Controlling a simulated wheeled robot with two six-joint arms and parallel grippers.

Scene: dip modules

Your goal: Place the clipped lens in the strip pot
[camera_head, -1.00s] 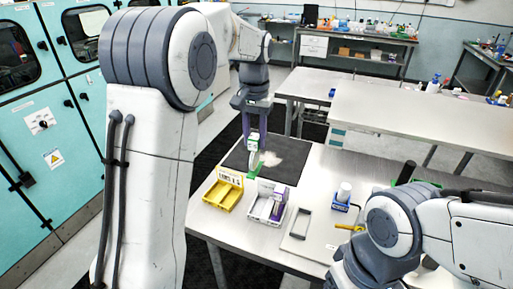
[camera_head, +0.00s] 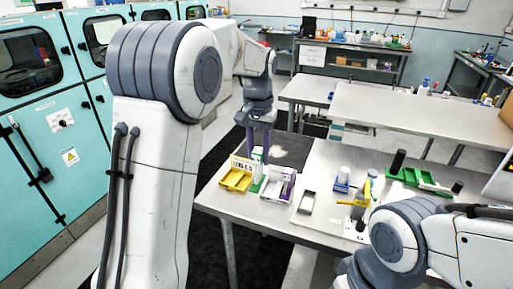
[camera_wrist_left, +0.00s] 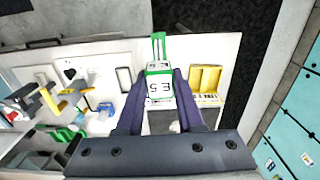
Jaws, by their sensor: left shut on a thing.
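My left gripper (camera_head: 261,149) reaches down over the near table and is shut on the clipped lens (camera_head: 259,174), a whitish piece with a green clip. In the left wrist view the lens (camera_wrist_left: 159,88) sits between the purple fingers (camera_wrist_left: 155,102), with a black "E5" mark and green prongs pointing up the picture. In the head view it appears between a yellow bin (camera_head: 237,181) and a white bin (camera_head: 279,184) with purple contents. I cannot tell which container is the strip pot, nor whether the lens touches anything. My right gripper is not visible; only its arm shows.
A pale board (camera_head: 324,208) carries a dark-rimmed tray (camera_head: 306,202), a blue holder (camera_head: 341,187) and a yellow tool (camera_head: 361,195). A green tray (camera_head: 418,179) stands behind at right. Part of a dark mat (camera_head: 290,151) is bare behind the bins.

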